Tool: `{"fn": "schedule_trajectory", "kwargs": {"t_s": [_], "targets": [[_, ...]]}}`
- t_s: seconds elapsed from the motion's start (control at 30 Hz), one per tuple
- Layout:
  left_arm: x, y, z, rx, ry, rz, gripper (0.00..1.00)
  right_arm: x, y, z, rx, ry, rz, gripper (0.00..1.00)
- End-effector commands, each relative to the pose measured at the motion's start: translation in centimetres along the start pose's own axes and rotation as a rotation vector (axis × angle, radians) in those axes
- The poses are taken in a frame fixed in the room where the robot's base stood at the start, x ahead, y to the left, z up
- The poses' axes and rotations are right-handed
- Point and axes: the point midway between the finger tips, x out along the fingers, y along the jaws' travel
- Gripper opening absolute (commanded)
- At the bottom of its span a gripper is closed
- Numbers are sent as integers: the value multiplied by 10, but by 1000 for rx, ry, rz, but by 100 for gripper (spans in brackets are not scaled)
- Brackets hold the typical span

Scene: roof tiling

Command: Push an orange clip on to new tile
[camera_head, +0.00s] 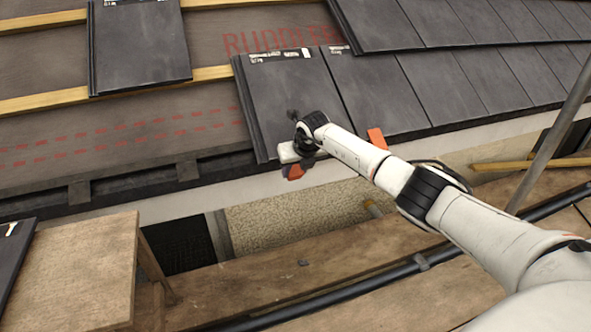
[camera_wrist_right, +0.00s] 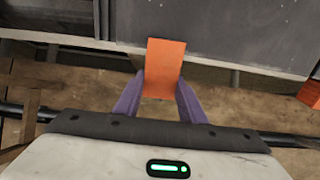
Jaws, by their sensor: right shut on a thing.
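My right gripper (camera_head: 294,167) is at the lower edge of the new tile (camera_head: 283,95), the leftmost dark tile of the lower row. In the right wrist view its two purple fingers (camera_wrist_right: 161,84) are shut on an orange clip (camera_wrist_right: 165,62). The clip's far end overlaps the tile's lower edge in that view; I cannot tell whether it is seated. In the head view the held clip (camera_head: 295,172) shows partly below the gripper. A second orange clip (camera_head: 376,138) sits at the edge of the neighbouring tile. My left gripper is out of view.
Bare underlay (camera_head: 130,130) and wooden battens (camera_head: 40,102) lie left of the new tile, with a loose tile (camera_head: 138,45) above. Below the eave are scaffold planks (camera_head: 330,285), a dark pipe (camera_head: 310,298), a slanted pole (camera_head: 553,135) and a wooden table (camera_head: 75,270).

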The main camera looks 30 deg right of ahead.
Motion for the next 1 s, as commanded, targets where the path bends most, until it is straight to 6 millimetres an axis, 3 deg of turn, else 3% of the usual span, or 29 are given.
{"fn": "schedule_trajectory", "kwargs": {"t_s": [1.0], "targets": [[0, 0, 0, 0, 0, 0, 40, -2, 0, 15, 2, -12, 3, 0]]}}
